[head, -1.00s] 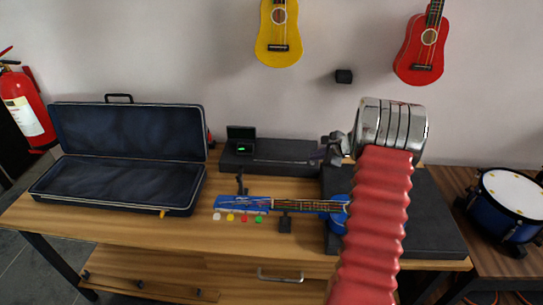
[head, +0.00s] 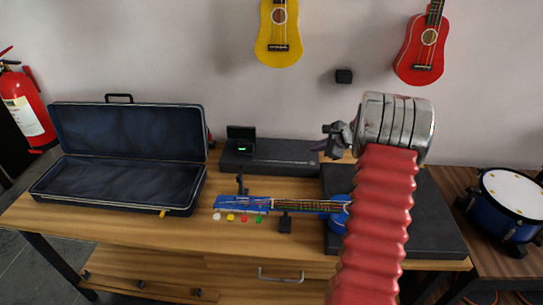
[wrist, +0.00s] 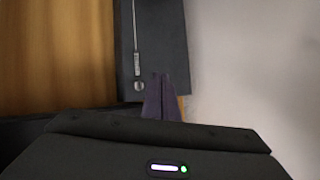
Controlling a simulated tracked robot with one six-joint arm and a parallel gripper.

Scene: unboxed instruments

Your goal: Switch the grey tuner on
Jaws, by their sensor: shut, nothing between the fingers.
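The device is not recognisable in the wrist view.
An open case (head: 120,184) is at left, a dark slab (head: 432,225) at right, a drum (head: 508,205) beyond.

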